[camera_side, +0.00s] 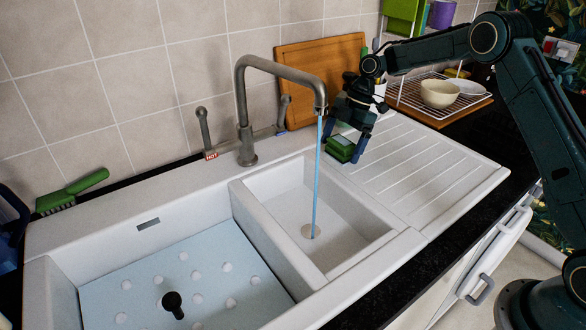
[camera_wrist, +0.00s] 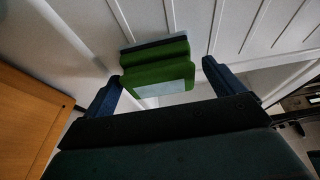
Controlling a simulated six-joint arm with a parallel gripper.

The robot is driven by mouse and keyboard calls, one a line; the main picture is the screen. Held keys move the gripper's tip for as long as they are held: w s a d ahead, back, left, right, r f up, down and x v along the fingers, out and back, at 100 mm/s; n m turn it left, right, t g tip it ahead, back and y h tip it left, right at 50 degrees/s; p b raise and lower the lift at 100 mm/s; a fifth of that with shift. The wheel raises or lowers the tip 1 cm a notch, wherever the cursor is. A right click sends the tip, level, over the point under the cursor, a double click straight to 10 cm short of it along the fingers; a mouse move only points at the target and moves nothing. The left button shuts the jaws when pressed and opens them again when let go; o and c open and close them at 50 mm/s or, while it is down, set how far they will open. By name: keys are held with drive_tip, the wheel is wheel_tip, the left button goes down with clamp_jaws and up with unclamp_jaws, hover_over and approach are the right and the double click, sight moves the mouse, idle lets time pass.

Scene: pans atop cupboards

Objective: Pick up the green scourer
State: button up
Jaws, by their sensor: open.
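The green scourer (camera_side: 341,147) is a small green block with a paler layer. It sits at the left end of the white draining board, close to the edge of the small sink bowl. My gripper (camera_side: 351,143) is at the scourer, its fingers pointing down. In the wrist view the scourer (camera_wrist: 158,68) lies ahead between the two blue fingers of my gripper (camera_wrist: 158,80). The fingers are spread wider than the scourer, with gaps at both sides. I cannot tell exactly how far the fingertips reach down beside it.
The tap (camera_side: 243,110) pours a stream of water into the small bowl (camera_side: 345,235), just left of my gripper. A wooden board (camera_side: 310,70) leans on the tiled wall behind. A rack with a bowl (camera_side: 440,93) stands at the back right.

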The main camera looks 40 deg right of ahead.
sight(342, 140)
drive_tip(key=c, duration=1.2)
drive_tip(key=shift+o, duration=0.2)
drive_tip(key=shift+r, duration=5)
drive_tip(key=o, duration=0.5)
drive_tip(key=c, duration=0.3)
